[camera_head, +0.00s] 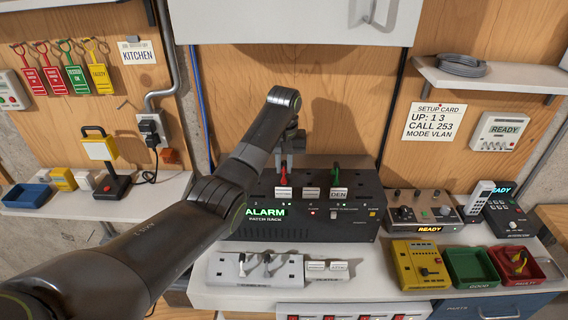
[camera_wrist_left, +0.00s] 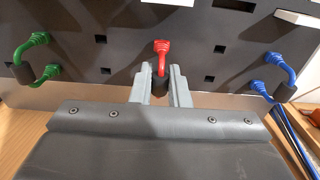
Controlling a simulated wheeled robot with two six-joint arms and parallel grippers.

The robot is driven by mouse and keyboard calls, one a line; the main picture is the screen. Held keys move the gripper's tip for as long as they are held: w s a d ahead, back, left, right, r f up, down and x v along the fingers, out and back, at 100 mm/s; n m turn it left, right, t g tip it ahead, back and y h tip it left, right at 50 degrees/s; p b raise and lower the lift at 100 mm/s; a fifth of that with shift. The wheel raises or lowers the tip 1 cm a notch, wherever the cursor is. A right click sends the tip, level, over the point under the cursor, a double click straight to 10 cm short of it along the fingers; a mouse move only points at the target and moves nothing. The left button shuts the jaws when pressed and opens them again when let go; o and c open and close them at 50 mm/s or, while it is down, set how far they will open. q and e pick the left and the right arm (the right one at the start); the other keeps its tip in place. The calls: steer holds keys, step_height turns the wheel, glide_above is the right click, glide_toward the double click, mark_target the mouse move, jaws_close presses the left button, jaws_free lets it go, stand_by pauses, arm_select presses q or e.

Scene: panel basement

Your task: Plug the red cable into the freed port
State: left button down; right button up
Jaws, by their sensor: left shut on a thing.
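My left gripper (camera_head: 289,163) reaches down to the patch rack (camera_head: 262,222), a black box reading ALARM. In the left wrist view its two grey fingers (camera_wrist_left: 162,88) are shut on the dark sleeve of the red cable (camera_wrist_left: 161,49). The red plug end is up against the rack's dark face; I cannot tell whether it is seated in a port. The red cable's other end is hidden. Empty square ports show on both sides, such as one at upper left (camera_wrist_left: 100,39) and one at right (camera_wrist_left: 220,49). My right gripper is not in view.
A green cable (camera_wrist_left: 43,50) is looped into the rack at left, and a blue cable (camera_wrist_left: 281,70) at right. A grey block with levers (camera_head: 257,270) stands in front of the rack. A yellow device (camera_head: 420,262) and green tray (camera_head: 471,265) stand right.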

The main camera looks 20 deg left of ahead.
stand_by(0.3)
arm_select(q)
steer(key=c, duration=0.9)
jaws_free()
steer(key=shift+r, duration=3.75)
